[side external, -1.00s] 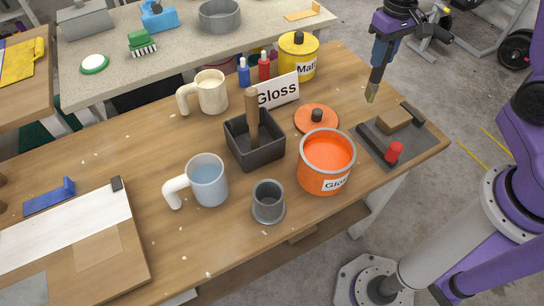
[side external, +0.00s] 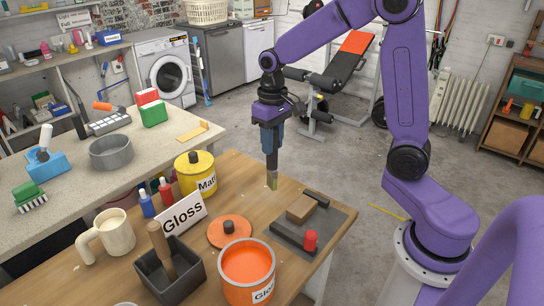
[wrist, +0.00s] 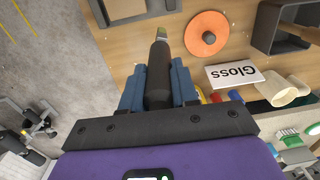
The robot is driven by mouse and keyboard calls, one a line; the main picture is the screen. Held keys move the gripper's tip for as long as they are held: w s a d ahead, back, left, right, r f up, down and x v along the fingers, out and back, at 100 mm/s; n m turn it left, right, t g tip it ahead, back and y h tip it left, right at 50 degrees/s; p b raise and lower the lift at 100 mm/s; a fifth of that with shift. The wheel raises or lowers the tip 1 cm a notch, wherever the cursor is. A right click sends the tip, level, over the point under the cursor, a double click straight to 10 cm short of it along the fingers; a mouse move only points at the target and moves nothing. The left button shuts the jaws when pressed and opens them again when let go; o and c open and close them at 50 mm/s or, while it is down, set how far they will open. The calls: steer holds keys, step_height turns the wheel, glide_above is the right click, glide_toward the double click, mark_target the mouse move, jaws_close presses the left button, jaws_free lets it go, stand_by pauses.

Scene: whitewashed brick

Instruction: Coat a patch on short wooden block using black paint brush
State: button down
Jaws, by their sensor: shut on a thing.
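My gripper (side external: 271,140) is shut on the black paint brush (side external: 272,162), which points down with its pale bristles lowest. In the wrist view the dark brush (wrist: 159,62) sticks out between the blue fingers. The short wooden block (side external: 302,208) lies on a dark grey plate (side external: 289,236) at the table's right end. The brush tip hangs behind and left of the block, apart from it. An orange paint can (side external: 247,277) labelled Gloss stands in front of the plate, its open top showing orange paint.
A red peg (side external: 310,241) and a black bar (side external: 316,198) are on the plate. An orange lid (side external: 230,232), a Gloss sign (side external: 184,215), a yellow Matt can (side external: 195,175) and a dark box (side external: 168,272) holding a wooden handle stand to the left.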

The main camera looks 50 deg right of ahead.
step_height(320, 180, up, 5)
steer(key=shift+s+a+r+y, duration=0.1)
steer(key=shift+a+y, duration=0.2)
steer(key=shift+a, duration=0.25)
steer(key=s+a+g+y, duration=0.1)
steer(key=s+a, duration=0.3)
steer(key=a, duration=0.4)
steer(key=s+a+y, duration=0.1)
steer(key=s+a, duration=0.3)
steer(key=a, duration=0.5)
step_height(320, 180, down, 11)
steer(key=shift+d+g, duration=0.15)
steer(key=shift+g, duration=0.25)
steer(key=shift+f, duration=0.65)
stand_by(1.0)
steer(key=shift+r, duration=0.1)
